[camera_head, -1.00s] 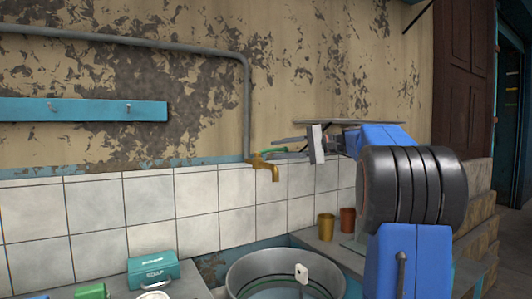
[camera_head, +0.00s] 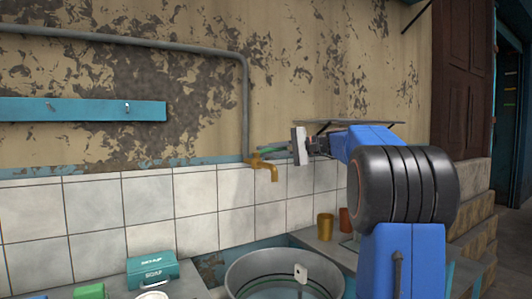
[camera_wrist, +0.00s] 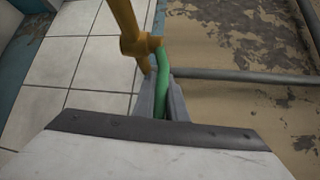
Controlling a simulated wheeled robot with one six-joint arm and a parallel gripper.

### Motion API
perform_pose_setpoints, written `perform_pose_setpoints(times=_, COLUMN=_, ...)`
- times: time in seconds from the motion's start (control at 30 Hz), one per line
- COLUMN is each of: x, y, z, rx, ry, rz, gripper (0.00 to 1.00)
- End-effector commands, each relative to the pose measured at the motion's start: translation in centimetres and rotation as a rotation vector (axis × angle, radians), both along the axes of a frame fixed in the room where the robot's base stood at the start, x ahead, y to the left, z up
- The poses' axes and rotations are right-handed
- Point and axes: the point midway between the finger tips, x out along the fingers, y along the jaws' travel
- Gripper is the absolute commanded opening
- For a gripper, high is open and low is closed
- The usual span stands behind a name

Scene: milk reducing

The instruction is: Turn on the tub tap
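The brass tap (camera_head: 266,171) sticks out from the tiled wall at the end of a grey pipe, above a round metal tub (camera_head: 235,276). Its green handle (camera_wrist: 162,66) shows in the wrist view beside the brass tap body (camera_wrist: 141,45). My gripper (camera_head: 262,153) is at the tap's top from the right, its two grey fingers pointing left. In the wrist view my gripper (camera_wrist: 161,84) has the handle between its fingers, with little gap on either side. I cannot tell whether the fingers press on it.
A grey pipe (camera_head: 246,105) runs down the wall to the tap. A yellow cup (camera_head: 325,227) and an orange cup (camera_head: 345,220) stand right of the tub. A thin shelf (camera_head: 345,122) is above my arm.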

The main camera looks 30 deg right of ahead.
Motion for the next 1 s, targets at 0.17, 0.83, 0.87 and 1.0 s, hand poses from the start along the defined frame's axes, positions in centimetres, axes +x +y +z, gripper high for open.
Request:
perform_pose_setpoints(times=0.17, x=-0.1, y=0.0, z=-0.1, rx=0.0, ry=0.001, rz=-0.009, gripper=0.0)
perform_pose_setpoints(times=0.83, x=-2.7, y=-0.4, z=0.0, rx=-0.001, ry=0.001, rz=-0.447, gripper=0.0)
perform_pose_setpoints(times=0.87, x=-2.8, y=-0.4, z=0.0, rx=0.0, ry=0.001, rz=-0.472, gripper=0.0)
perform_pose_setpoints(times=1.0, x=-3.3, y=-0.4, z=-0.1, rx=-0.002, ry=0.001, rz=-0.574, gripper=0.0)
